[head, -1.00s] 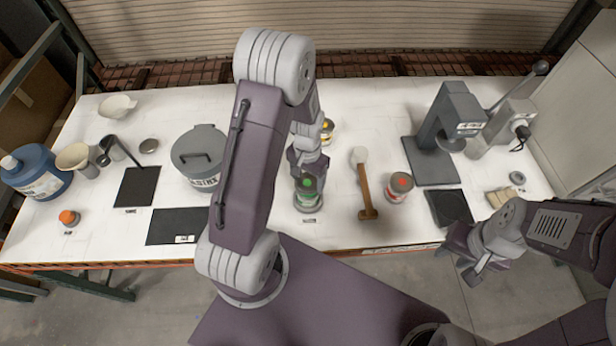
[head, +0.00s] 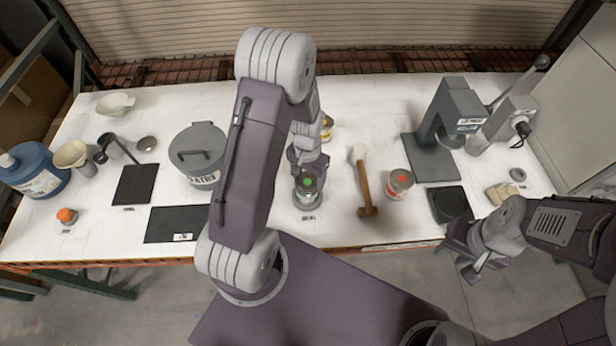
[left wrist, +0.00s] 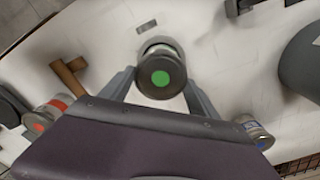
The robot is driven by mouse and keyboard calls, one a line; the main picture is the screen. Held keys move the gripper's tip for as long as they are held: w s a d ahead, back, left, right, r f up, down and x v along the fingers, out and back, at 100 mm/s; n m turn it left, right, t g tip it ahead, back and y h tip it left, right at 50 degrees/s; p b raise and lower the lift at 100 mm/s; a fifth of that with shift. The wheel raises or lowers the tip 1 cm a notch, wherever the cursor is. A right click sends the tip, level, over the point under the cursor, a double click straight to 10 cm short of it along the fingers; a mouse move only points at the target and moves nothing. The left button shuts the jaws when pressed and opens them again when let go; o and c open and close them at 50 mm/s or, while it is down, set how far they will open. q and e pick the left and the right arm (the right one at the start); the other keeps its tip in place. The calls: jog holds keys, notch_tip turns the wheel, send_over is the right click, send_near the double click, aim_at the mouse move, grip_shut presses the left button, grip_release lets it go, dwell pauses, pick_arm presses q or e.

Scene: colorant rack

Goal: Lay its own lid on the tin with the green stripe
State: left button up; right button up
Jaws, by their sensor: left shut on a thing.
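The tin with the green stripe (head: 307,201) stands on the white table in front of me, mostly covered from above. My left gripper (head: 307,170) points down over it and is shut on a dark round lid with a green dot (head: 308,182). In the left wrist view the lid (left wrist: 160,78) sits between the two fingers (left wrist: 160,92), with part of the tin (left wrist: 158,46) showing behind it. The lid is over the tin; I cannot tell whether they touch. My right gripper (head: 462,256) is off the table's front edge, empty, its fingers apart.
A red-marked tin (head: 399,184) and a mallet (head: 366,190) stand and lie to the right. A yellow-marked tin (head: 327,130) is behind my left gripper. A grey lidded pot (head: 197,152) is to the left. A grey press (head: 452,120) stands at the right.

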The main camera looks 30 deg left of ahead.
pick_arm(q)
jog(key=shift+f+b, duration=0.5)
jog(key=shift+f, duration=0.2)
dwell(0.5)
jog(key=o, duration=1.4)
jog(key=shift+c, duration=0.2)
notch_tip(320, 180, up, 9)
jog(key=shift+s+r+b, duration=0.1)
jog(key=shift+b, duration=0.6)
jog(key=shift+a, duration=0.1)
